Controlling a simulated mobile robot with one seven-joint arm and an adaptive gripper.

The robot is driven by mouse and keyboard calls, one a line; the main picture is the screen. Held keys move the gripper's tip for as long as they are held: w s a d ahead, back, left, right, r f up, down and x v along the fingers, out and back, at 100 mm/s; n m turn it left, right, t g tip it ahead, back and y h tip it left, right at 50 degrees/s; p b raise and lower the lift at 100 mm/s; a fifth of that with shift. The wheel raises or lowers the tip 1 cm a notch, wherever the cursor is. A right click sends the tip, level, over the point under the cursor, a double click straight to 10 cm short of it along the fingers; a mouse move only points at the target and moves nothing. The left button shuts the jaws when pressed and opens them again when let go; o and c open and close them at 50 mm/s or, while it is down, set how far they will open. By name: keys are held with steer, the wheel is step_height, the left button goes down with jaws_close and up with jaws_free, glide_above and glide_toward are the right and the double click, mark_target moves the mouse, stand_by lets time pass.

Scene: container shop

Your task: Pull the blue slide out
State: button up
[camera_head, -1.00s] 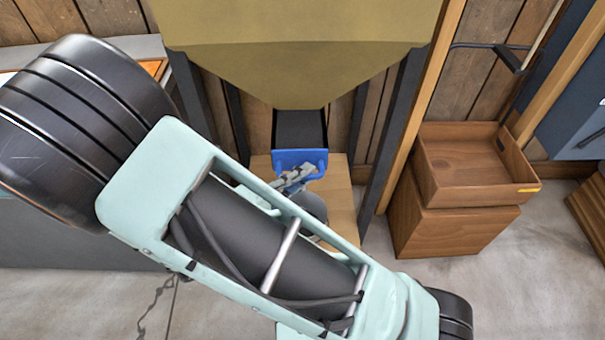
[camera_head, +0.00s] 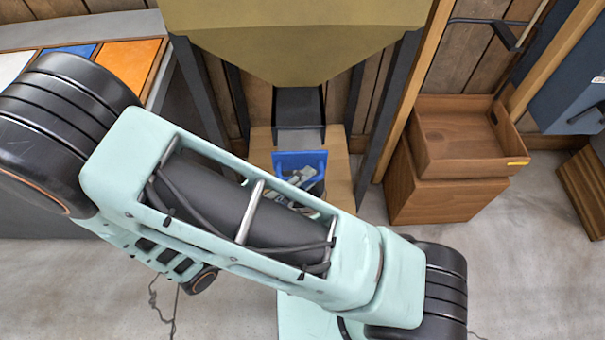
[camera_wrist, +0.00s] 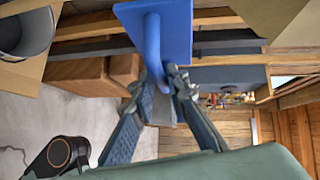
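The blue slide (camera_head: 290,160) has an upright blue front plate with a blue handle. It sits below the dark chute (camera_head: 298,103) of the olive hopper (camera_head: 295,40). A grey strip shows between the chute and the blue plate, so the plate stands forward of the chute mouth. The wrist view shows the plate (camera_wrist: 176,32) and its curved handle (camera_wrist: 153,45) close up. My gripper (camera_wrist: 155,80) has its fingertips on both sides of the handle's lower part and appears closed on it. In the head view, my arm partly hides the gripper.
A wooden platform (camera_head: 338,184) lies under the chute, between dark hopper legs (camera_head: 390,120). An open wooden box (camera_head: 462,130) stands on a wooden block at the right. A counter with coloured panels (camera_head: 130,60) is at the left.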

steer(key=shift+o, duration=1.4)
steer(key=shift+a, duration=0.15)
steer(key=v, duration=1.2)
